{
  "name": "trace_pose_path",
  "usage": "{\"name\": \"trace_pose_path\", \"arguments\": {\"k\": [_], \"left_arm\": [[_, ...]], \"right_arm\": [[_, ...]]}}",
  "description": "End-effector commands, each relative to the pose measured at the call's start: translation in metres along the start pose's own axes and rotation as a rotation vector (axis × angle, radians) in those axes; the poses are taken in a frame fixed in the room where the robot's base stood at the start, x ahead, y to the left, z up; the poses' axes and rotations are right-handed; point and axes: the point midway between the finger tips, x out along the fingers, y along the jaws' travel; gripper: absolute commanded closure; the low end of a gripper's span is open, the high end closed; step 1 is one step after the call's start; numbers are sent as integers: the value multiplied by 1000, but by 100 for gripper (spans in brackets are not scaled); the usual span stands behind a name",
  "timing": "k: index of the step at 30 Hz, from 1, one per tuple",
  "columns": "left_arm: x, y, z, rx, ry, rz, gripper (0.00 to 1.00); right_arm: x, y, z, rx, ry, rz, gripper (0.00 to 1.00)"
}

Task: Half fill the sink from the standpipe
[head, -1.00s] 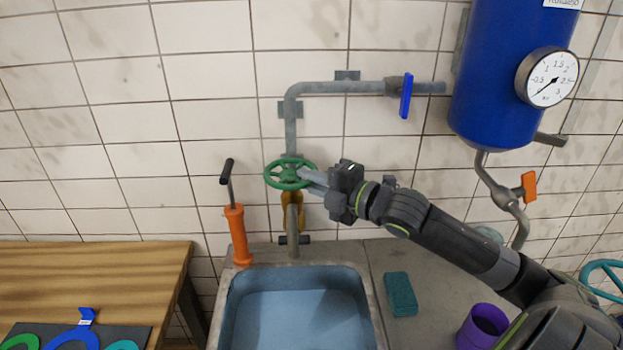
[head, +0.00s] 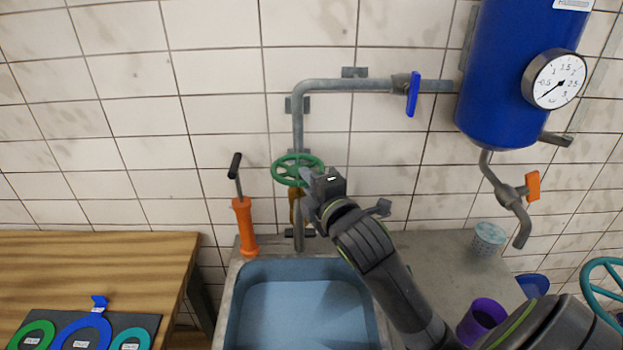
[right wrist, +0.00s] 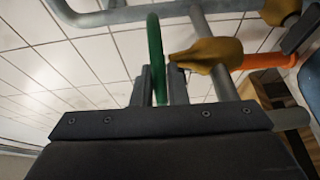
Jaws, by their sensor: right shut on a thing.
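The green handwheel (head: 291,163) sits on the standpipe (head: 298,120) above the sink. My right gripper (head: 306,178) is shut on the near right part of its rim. The right wrist view shows the green rim (right wrist: 155,50) between the two fingers (right wrist: 160,88). A brass-coloured valve body (right wrist: 208,52) is close beside the fingers. The sink (head: 300,266) stands below the spout (head: 298,240) and has a blue inside. I cannot tell the water level in it. The spout's outlet is partly hidden by my arm. My left gripper is not in view.
An orange hand pump (head: 243,226) stands left of the sink. A blue tank (head: 505,75) with a gauge (head: 556,80) hangs at the right. A patterned cup (head: 488,239) and a purple cup (head: 482,318) stand on the counter. A wooden table (head: 95,265) is at the left.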

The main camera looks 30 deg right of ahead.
Motion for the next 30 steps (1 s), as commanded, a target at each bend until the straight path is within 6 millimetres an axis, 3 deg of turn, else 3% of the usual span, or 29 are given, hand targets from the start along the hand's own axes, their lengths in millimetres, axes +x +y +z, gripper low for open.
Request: {"name": "trace_pose_path", "arguments": {"k": [23, 24, 27, 30], "left_arm": [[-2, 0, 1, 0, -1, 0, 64], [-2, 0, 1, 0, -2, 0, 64], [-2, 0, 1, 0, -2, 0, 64], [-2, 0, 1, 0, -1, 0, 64]], "right_arm": [[0, 1, -4, 4, -65, 5, 100], [0, 1, -4, 5, -65, 5, 83], [0, 1, -4, 4, -65, 5, 70], [0, 1, -4, 4, -65, 4, 69]]}}
